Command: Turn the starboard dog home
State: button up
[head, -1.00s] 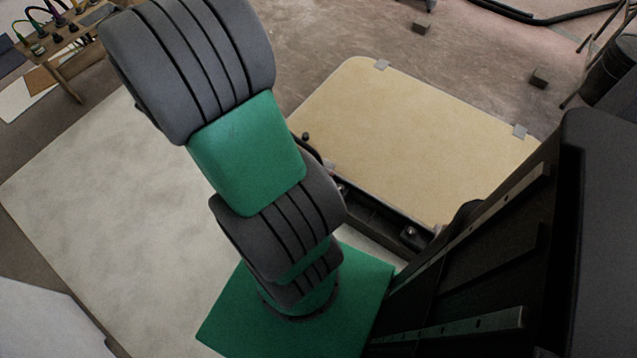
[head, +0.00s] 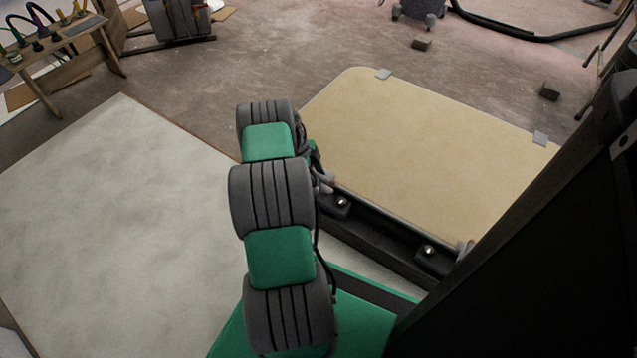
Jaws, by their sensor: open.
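A cream hatch panel (head: 430,145) lies flat beyond a dark frame rail (head: 385,236). Two dark fittings with bright round studs sit along the rail, a left one (head: 338,206) and a right one (head: 431,254). They look like the dogs; I cannot tell from this view which one is starboard or how far either is turned. My gripper (head: 323,179) is small and mostly hidden behind my arm's last links, close to the left fitting. It is open. I cannot tell whether it touches the fitting.
A pale flat surface (head: 110,210) spreads at the left. A wooden rack with cables (head: 60,50) stands at the far left. Small dark blocks (head: 422,44) lie on the open floor beyond.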

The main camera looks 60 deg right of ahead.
jog(key=shift+s+f, duration=0.15)
jog(key=shift+f, duration=0.35)
jog(key=shift+c, duration=0.3)
grip_shut()
